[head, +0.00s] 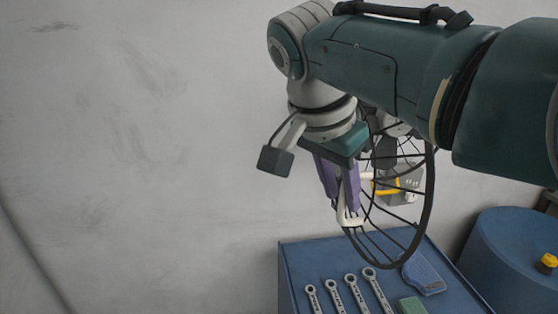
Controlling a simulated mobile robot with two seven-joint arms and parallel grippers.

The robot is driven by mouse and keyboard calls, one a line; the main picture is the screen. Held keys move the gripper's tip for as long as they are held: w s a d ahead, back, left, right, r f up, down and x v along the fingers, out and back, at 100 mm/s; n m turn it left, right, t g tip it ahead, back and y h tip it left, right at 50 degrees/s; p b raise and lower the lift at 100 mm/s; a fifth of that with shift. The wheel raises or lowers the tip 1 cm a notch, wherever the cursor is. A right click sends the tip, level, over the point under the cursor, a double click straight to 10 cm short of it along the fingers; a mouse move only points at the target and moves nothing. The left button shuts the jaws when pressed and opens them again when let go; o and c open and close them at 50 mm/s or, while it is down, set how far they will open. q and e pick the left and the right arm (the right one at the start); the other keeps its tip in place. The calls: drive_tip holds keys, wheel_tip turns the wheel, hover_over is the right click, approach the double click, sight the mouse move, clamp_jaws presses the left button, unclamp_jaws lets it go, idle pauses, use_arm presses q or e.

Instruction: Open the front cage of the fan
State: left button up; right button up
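The fan's cage (431,200) is a black round wire guard, seen at a steep angle, behind and below my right arm. Part of the fan's pale body with a yellow part (400,187) shows through the wires. My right gripper (345,205) has purple fingers pointing down at the left side of the cage. A white, bent handle-like piece (350,220) is at its fingertips, by the cage's lower left rim. I cannot tell whether the fingers are closed on it. My arm hides the top of the fan. My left gripper is out of view.
A blue table (296,268) stands below the fan. Several wrenches (354,291), a green block (411,305) and a blue brush-like item (424,275) lie on it. A blue drum (510,255) with a yellow-black item (547,262) stands at right. The left is bare wall.

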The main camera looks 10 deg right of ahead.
drive_tip(key=shift+o, duration=0.5)
drive_tip(key=shift+a, duration=0.1)
drive_tip(key=b+v, duration=0.2)
drive_tip(key=v, duration=0.8)
